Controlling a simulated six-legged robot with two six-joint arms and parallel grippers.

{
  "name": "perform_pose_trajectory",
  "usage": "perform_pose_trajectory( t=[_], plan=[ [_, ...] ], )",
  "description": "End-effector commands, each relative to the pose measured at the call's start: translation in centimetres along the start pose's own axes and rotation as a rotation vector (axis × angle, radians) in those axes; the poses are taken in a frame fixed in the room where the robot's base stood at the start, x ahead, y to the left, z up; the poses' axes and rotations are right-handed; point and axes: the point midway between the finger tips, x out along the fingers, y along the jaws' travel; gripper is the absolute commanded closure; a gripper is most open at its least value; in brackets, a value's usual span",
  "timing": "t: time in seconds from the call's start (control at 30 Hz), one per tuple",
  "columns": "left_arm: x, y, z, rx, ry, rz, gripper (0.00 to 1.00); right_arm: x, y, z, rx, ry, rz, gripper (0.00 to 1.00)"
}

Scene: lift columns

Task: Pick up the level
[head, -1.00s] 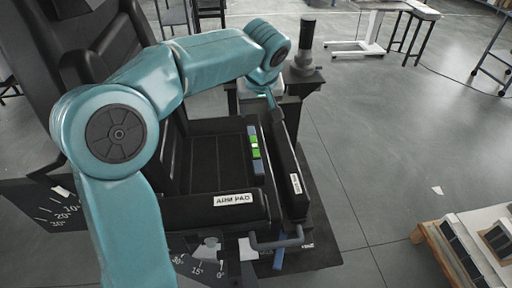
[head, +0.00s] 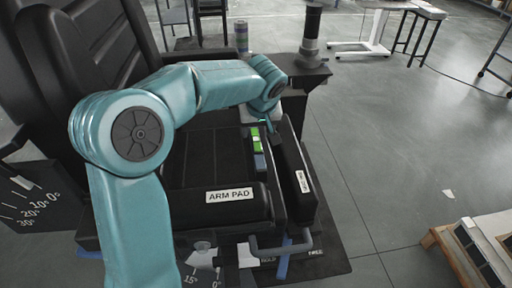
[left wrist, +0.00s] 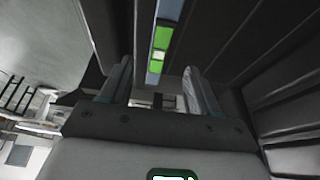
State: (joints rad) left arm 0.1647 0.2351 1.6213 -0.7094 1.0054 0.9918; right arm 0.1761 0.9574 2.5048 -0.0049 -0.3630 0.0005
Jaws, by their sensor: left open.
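The level is a slim blue bar with a bright green middle (head: 256,140). It lies along the right edge of the black seat, beside the black arm pad on the right. In the left wrist view the level (left wrist: 161,38) runs away from me between and beyond the two fingers. My left gripper (head: 268,126) is just above the level's far end in the head view, partly hidden by its own arm. In the left wrist view my left gripper (left wrist: 157,78) is open with nothing held between its fingers. My right gripper is not in view.
A black pad labelled "ARM PAD" (head: 232,199) crosses the seat front; another long pad (head: 293,170) stands close on the level's right. A black post (head: 311,35) rises behind. A wooden pallet with boxes (head: 470,250) is at lower right. Open floor lies to the right.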

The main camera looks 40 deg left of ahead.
Motion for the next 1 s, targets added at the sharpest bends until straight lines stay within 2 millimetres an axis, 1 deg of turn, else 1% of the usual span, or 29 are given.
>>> perform_pose_trajectory(
  t=[0.03, 0.1, 0.2, 0.37, 0.6, 0.73, 0.93, 0.97, 1.0],
  plan=[
    [1.3, -0.1, 0.0, 0.001, -0.003, -0.004, 0.38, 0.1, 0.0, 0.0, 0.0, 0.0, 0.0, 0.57],
    [2.5, -0.1, -0.1, 0.0, -0.002, -0.003, 0.38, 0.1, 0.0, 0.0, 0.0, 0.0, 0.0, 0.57],
    [3.7, 0.0, -0.1, 0.0, -0.002, -0.002, 0.38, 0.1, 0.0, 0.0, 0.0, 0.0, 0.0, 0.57],
    [4.9, 0.0, -0.4, -0.001, -0.002, -0.002, 0.38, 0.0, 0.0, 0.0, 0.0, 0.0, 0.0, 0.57],
    [8.6, 0.0, -0.8, -0.001, -0.001, -0.001, 0.38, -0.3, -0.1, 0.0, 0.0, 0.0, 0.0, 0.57],
    [9.5, 0.0, -0.8, 0.0, 0.0, -0.001, 0.38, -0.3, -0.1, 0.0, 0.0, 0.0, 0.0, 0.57],
    [9.5, 0.0, -0.8, 0.0, 0.001, 0.0, 0.38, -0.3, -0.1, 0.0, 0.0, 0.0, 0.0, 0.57],
    [9.5, 0.0, -0.8, 0.0, 0.001, 0.0, 0.48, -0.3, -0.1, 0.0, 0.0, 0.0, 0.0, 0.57],
    [9.5, 0.0, -0.8, 0.0, 0.001, 0.0, 0.61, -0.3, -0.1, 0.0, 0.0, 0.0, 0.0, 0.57]
  ],
)
